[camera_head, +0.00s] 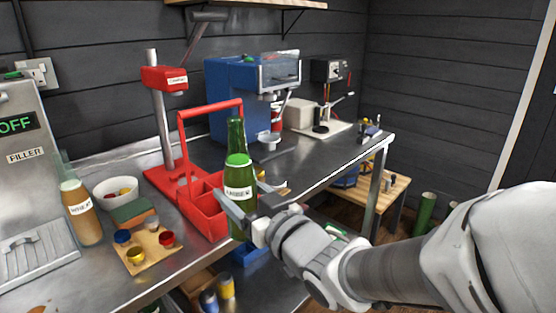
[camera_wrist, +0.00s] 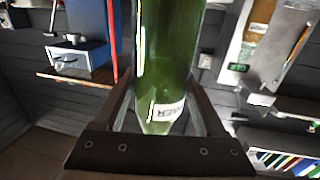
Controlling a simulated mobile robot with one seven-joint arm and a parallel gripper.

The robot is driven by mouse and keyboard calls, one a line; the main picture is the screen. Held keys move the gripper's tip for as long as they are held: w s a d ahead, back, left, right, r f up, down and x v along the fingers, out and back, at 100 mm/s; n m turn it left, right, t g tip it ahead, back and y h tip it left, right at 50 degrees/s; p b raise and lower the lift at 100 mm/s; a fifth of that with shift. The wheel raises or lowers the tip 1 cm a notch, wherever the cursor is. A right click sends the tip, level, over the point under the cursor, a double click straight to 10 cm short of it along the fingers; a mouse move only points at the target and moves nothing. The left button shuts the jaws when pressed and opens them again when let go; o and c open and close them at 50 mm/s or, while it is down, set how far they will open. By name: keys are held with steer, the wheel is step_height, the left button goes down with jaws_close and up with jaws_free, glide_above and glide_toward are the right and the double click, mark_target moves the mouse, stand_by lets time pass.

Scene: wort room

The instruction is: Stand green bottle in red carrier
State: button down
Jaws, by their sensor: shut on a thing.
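The green bottle (camera_head: 238,178), with a bright green band and a pale label reading AMBER, is upright or nearly so in the head view. My gripper (camera_head: 245,210) is shut on it around its lower body. In the wrist view the bottle (camera_wrist: 168,50) fills the middle between the fingers of my gripper (camera_wrist: 162,105). The red carrier (camera_head: 206,216), with a tall handle and open compartments, stands on the metal bench just left of the bottle. The bottle overlaps the carrier's right side in the picture; its base is partly hidden, and I see no compartment around it.
A red capping stand (camera_head: 164,80) rises behind the carrier. A brown WHEAT bottle (camera_head: 80,212), a white bowl (camera_head: 116,191) and a board with coloured cups (camera_head: 146,250) stand left. A blue machine (camera_head: 232,98) stands behind.

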steer(key=b+x, duration=0.1)
steer(key=x, duration=1.2)
steer(key=shift+w+f+b, duration=0.1)
steer(key=shift+f+b, duration=1.1)
steer(key=shift+f, duration=2.25)
steer(key=shift+f+b, duration=0.2)
steer(key=shift+b, duration=0.1)
jaws_free()
